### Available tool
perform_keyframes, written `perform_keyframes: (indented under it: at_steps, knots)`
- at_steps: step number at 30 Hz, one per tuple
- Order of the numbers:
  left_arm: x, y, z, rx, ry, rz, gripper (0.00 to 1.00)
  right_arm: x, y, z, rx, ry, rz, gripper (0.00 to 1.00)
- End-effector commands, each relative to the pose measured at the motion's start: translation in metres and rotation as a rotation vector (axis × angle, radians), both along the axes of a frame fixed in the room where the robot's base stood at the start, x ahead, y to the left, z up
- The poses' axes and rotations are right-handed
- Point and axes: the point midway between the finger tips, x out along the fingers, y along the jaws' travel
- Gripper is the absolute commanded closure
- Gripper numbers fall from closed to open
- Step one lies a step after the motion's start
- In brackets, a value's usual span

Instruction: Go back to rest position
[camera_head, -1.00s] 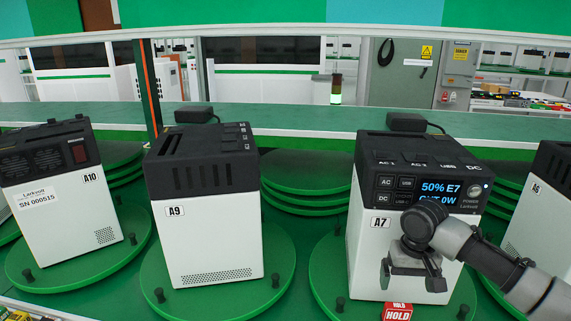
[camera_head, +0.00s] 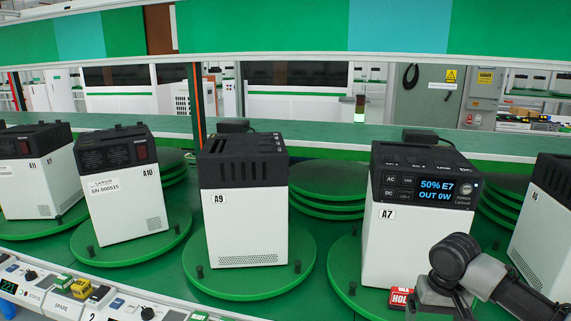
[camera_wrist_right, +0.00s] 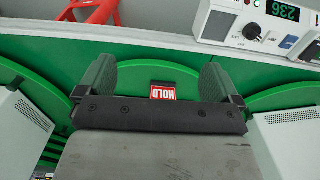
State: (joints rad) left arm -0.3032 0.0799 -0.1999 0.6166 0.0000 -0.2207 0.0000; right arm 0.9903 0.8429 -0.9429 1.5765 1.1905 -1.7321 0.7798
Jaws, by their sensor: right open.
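My right gripper (camera_head: 440,300) is at the lower right in the head view, in front of power station A7 (camera_head: 408,245) and its turntable. In the right wrist view the two jaws (camera_wrist_right: 158,82) stand wide apart with nothing between them but background. A red HOLD tag (camera_head: 402,298) lies near the front of A7's turntable and also shows beyond the jaws in the wrist view (camera_wrist_right: 162,92). A7's display (camera_head: 436,190) reads 50% E7, OUT 0W. My left gripper is not in view.
Power stations A9 (camera_head: 245,225), A10 (camera_head: 130,205) and others stand on green turntables (camera_head: 240,285) along the line. A control panel (camera_head: 60,290) with switches runs along the front left. A green ledge (camera_head: 330,148) runs behind the stations.

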Motion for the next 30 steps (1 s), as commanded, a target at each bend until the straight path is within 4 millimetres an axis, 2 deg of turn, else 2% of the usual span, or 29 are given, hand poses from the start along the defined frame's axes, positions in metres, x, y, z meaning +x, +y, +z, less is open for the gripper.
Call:
perform_keyframes:
  at_steps: [11, 17, 20, 24, 27, 30]
  knots:
    - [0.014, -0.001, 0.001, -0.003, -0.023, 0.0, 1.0, -0.024, 0.051, -0.046, 0.022, -0.025, 0.19, 0.05]
    - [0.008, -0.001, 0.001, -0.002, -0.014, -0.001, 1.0, -0.054, 0.092, -0.08, 0.059, -0.063, 0.334, 0.05]
    - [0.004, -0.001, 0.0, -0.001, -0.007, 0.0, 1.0, -0.077, 0.118, -0.098, 0.093, -0.101, 0.413, 0.05]
    - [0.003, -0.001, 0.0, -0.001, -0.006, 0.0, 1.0, -0.121, 0.152, -0.119, 0.153, -0.181, 0.503, 0.05]
    - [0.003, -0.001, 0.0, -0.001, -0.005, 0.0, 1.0, -0.152, 0.165, -0.127, 0.175, -0.245, 0.521, 0.05]
    - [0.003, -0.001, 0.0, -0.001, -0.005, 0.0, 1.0, -0.181, 0.164, -0.13, 0.171, -0.294, 0.509, 0.05]
